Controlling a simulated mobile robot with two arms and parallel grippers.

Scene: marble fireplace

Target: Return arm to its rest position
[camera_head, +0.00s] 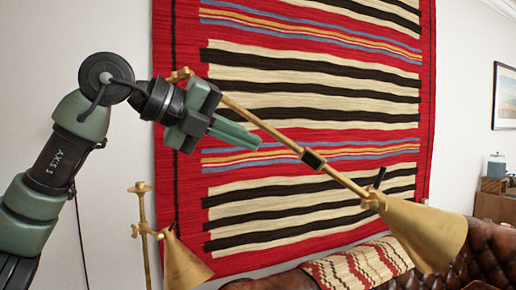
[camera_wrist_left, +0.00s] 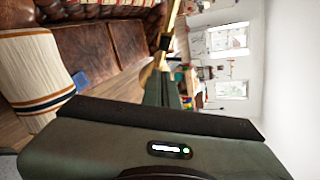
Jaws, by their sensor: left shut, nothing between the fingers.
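My left arm (camera_head: 50,165) comes up from the left edge of the head view and bends at a raised joint. My left gripper (camera_head: 252,139) is green and black, shut and empty, pointing right and slightly down. It overlaps the long brass arm of a floor lamp (camera_head: 335,170); I cannot tell whether they touch. In the left wrist view, the shut fingers (camera_wrist_left: 168,92) point up into the room, with a brass pole (camera_wrist_left: 165,45) close beside them. My right gripper is not in view.
A brass lampshade (camera_head: 425,232) hangs at right, and another (camera_head: 183,265) stands lower left. A red striped textile (camera_head: 300,130) covers the wall. A brown leather sofa (camera_head: 490,255) with a patterned throw (camera_head: 365,265) lies below. The wrist view shows windows (camera_wrist_left: 230,38) beyond.

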